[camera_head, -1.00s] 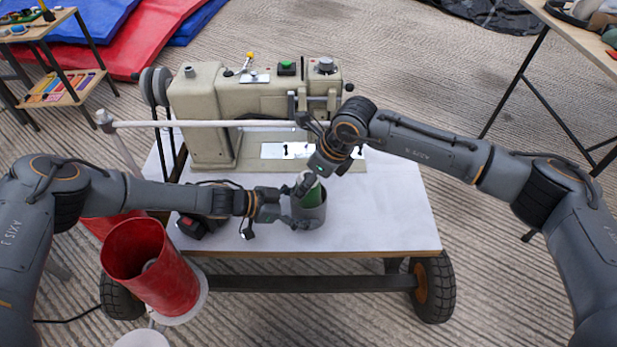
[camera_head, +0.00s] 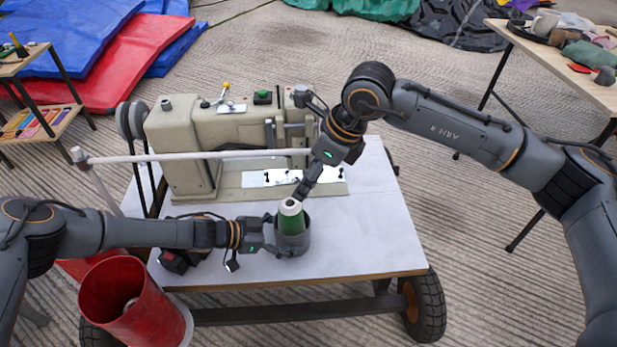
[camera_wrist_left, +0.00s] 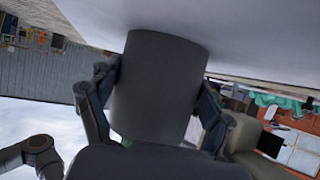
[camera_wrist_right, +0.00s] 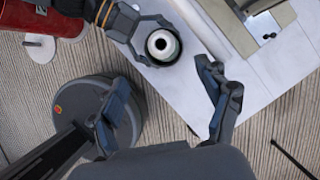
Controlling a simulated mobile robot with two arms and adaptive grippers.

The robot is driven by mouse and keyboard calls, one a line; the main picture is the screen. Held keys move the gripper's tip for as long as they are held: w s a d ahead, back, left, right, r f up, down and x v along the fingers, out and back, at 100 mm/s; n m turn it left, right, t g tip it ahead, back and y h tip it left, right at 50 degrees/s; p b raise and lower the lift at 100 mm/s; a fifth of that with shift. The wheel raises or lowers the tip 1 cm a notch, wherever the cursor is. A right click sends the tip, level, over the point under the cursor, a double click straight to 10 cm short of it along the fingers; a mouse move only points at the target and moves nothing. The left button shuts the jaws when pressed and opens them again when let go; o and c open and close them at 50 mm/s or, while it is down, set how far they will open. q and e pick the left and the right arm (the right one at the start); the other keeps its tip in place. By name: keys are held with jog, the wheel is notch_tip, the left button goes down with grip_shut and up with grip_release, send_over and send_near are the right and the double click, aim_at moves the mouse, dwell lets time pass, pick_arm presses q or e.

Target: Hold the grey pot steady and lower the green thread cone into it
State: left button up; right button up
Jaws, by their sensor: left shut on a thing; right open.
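The grey pot (camera_head: 294,243) stands on the white table top near its front edge. My left gripper (camera_head: 276,240) is shut around the pot from the left; in the left wrist view the pot (camera_wrist_left: 158,85) sits between both fingers. The green thread cone (camera_head: 290,220) stands upright inside the pot, its white top showing above the rim. The right wrist view shows the cone (camera_wrist_right: 162,45) from above, within the pot's rim. My right gripper (camera_wrist_right: 170,105) is open and empty, apart from the cone, above and behind it. The cone's lower part is hidden in the pot.
A beige sewing machine (camera_head: 180,140) stands on the table behind the pot, with a pale rod (camera_head: 200,156) across its front. A red bin (camera_head: 130,300) stands at the front left. The table's right side (camera_head: 370,230) is clear.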

pick_arm(q)
jog(key=o, duration=0.8)
jog(key=shift+a, duration=0.1)
